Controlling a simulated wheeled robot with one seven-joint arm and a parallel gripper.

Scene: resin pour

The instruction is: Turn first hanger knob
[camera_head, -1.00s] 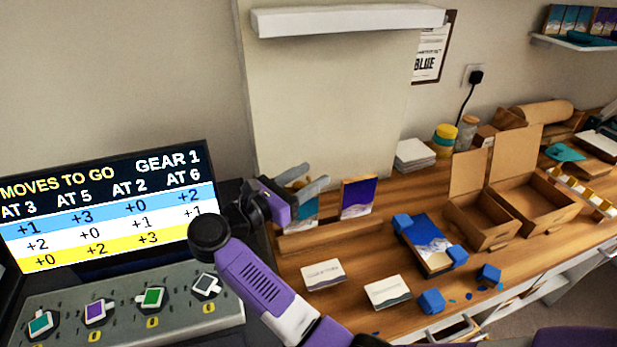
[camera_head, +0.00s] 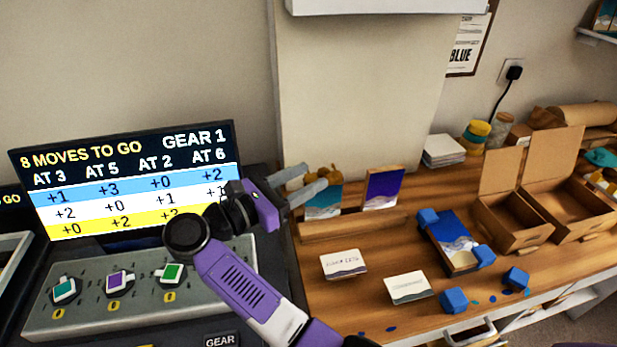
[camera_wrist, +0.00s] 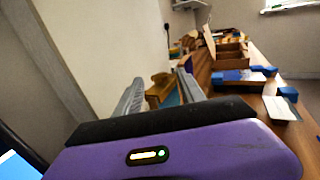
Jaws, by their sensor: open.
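The grey control panel (camera_head: 90,322) stands at the lower left in the head view. My arm hides the panel's right part. My gripper (camera_head: 311,182) is up and right of the panel, apart from the knobs, pointing right over the bench. Its grey fingers also show in the wrist view (camera_wrist: 161,84), open, with nothing visibly held. No knobs show in the wrist view.
A screen (camera_head: 130,180) behind the panel reads 8 moves to go, gear 1, with rows of numbers. The wooden bench (camera_head: 370,310) at the right holds cards, small pictures, blue blocks and open cardboard boxes (camera_head: 505,220). A pale board (camera_head: 360,90) stands behind my gripper.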

